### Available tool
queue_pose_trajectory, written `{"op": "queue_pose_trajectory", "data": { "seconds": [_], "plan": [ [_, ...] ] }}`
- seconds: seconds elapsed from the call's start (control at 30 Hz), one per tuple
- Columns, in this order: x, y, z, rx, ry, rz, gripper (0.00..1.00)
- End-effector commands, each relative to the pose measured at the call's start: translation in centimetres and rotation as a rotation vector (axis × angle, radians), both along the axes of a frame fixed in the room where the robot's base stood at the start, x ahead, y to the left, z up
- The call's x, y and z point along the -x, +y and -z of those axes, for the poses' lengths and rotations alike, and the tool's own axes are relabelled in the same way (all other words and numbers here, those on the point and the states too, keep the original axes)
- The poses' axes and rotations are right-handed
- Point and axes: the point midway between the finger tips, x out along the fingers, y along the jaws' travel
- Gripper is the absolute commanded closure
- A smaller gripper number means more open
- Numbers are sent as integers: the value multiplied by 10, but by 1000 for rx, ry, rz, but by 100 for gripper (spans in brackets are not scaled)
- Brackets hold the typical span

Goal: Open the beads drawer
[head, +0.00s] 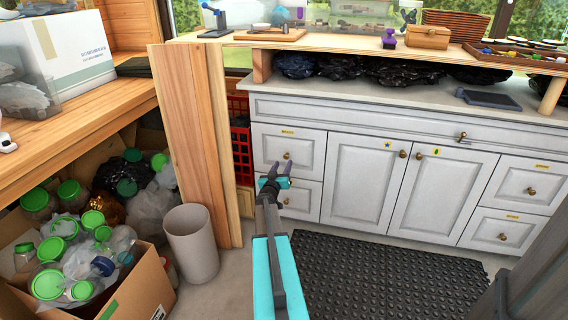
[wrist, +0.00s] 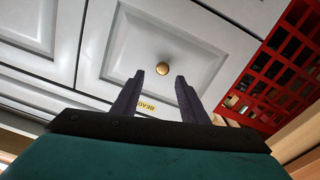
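The white upper-left drawer (head: 308,150) of the cabinet is shut. A yellow label (wrist: 147,105) on it reads as "BEADS" in the wrist view, where it appears upside down and partly covered by a finger. Its round brass knob (head: 287,156) also shows in the wrist view (wrist: 162,69), between and just beyond the fingertips. My gripper (head: 276,178) is in front of this drawer, pointing toward it. Its two dark fingers (wrist: 160,78) are apart with nothing held. Whether they reach around the knob cannot be told.
Another drawer (head: 304,200) lies below, with two cabinet doors (head: 361,182) to the right. A red crate (head: 241,150) and a wooden post (head: 196,145) stand to the left. A grey bin (head: 191,242) and a box of jars (head: 130,290) are on the floor. A black mat (head: 390,275) covers the floor.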

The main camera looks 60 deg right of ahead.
Motion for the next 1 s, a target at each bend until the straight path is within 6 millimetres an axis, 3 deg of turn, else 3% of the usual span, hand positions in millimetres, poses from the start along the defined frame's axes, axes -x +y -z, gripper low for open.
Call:
{"op": "queue_pose_trajectory", "data": {
  "seconds": [0.5, 0.93, 1.0],
  "plan": [
    [-16, -44, 1, 0, 0, -2, 60],
    [-17, -47, 0, 0, 1, -3, 60],
    [-17, -47, 0, 0, 1, -3, 69]
  ]
}}
